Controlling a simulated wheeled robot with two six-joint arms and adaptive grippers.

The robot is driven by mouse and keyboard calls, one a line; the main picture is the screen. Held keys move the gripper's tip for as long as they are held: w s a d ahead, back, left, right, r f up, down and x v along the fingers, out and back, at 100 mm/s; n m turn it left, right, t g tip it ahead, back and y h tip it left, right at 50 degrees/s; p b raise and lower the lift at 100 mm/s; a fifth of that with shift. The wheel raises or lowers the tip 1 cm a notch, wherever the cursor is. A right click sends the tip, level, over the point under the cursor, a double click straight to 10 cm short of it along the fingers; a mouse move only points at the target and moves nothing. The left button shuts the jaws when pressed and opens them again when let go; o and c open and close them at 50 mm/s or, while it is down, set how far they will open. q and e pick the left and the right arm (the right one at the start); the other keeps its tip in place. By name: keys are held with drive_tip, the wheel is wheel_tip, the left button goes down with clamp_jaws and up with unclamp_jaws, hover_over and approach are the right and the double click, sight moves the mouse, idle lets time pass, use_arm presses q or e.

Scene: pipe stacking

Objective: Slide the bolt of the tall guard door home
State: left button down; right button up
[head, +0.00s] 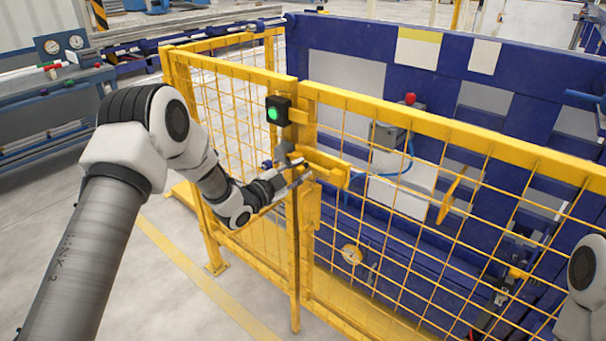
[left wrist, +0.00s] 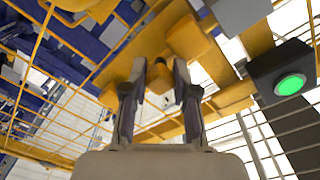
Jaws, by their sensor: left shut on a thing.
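The tall guard door belongs to the yellow mesh fence (head: 400,122); I cannot tell which panel beside the centre post is the door. The bolt (head: 322,163) is a yellow bar lying roughly level across the post at the seam, below a black box with a green light (head: 278,110). My left gripper (head: 292,168) is at the bolt's left part, in front of the post. In the left wrist view its two fingers (left wrist: 160,75) stand on either side of a yellow block, the bolt's handle, and are shut on it. The fingers partly hide the handle. My right gripper is out of view.
Behind the fence stands a blue machine (head: 340,40) with a red button (head: 410,98). A blue workbench (head: 50,110) with gauges stands at the far left. The floor (head: 150,290) in front of the fence is clear, with a yellow line.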

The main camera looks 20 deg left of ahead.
use_arm(q)
drive_tip(key=c, duration=1.1)
unclamp_jaws()
drive_tip(key=shift+a+r, duration=0.15)
drive_tip(key=shift+r, duration=0.05)
drive_tip(key=shift+o, duration=1.1)
drive_tip(key=shift+a+f, duration=0.15)
drive_tip(key=v, duration=1.2)
drive_tip(key=shift+f, duration=0.1)
